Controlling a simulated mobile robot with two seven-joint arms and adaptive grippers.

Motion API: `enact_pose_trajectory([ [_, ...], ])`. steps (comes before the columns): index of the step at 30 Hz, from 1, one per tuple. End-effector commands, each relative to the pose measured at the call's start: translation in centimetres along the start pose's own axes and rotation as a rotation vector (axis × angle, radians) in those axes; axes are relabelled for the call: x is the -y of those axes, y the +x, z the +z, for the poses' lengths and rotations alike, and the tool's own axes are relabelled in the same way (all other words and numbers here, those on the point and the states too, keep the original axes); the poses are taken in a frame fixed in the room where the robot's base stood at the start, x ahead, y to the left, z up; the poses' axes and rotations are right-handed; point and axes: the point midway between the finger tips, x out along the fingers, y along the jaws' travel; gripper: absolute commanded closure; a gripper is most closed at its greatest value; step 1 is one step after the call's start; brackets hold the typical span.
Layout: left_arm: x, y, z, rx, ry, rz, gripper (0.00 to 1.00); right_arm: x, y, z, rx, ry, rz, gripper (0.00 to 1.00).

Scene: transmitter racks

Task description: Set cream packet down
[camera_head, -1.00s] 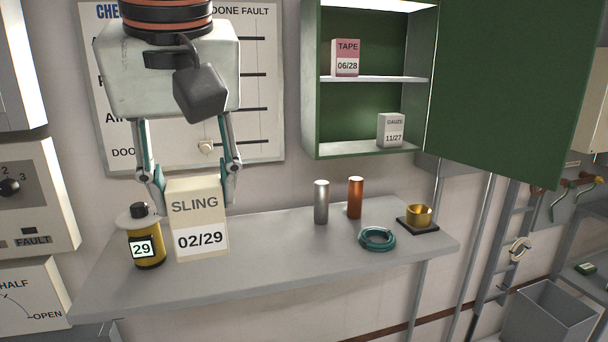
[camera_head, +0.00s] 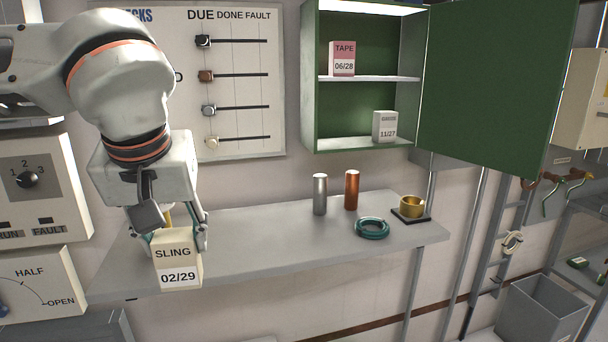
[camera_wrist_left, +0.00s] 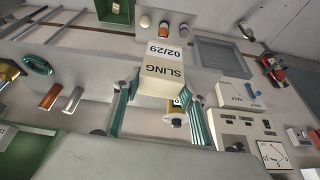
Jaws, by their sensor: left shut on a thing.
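The cream packet (camera_head: 176,266), lettered SLING 02/29, is upright between the fingers of my left gripper (camera_head: 177,243). The gripper is shut on its sides. In the head view the packet's lower end overlaps the front edge of the grey shelf (camera_head: 285,240). I cannot tell whether its base touches the shelf. The packet also shows in the left wrist view (camera_wrist_left: 163,75), between the two teal-sided fingers. My right gripper is not in view.
A yellow container (camera_wrist_left: 178,117) stands behind the gripper, mostly hidden in the head view. Shelf between packet and cylinders is clear. The green cabinet (camera_head: 310,80) is open.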

Motion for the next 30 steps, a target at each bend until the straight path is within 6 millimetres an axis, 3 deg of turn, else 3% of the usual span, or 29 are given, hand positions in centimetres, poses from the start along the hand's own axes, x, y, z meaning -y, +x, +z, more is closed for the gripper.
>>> enact_pose_trajectory([
  [1, 1.1, 2.5, 0.5, 0.011, 0.02, 0.005, 0.81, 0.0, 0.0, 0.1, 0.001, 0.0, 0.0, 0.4],
  [3, 2.4, 5.6, 1.2, 0.013, 0.057, 0.021, 0.81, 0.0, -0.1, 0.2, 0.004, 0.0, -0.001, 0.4],
  [9, 4.9, 11.9, 4.4, 0.02, 0.152, 0.07, 0.81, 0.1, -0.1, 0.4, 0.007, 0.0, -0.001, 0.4],
  [22, 5.8, 17.6, 7.9, 0.027, 0.201, 0.1, 0.81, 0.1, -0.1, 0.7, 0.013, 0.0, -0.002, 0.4],
  [30, 5.7, 18.4, 8.2, 0.021, 0.199, 0.101, 0.81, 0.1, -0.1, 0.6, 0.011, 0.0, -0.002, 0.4],
])
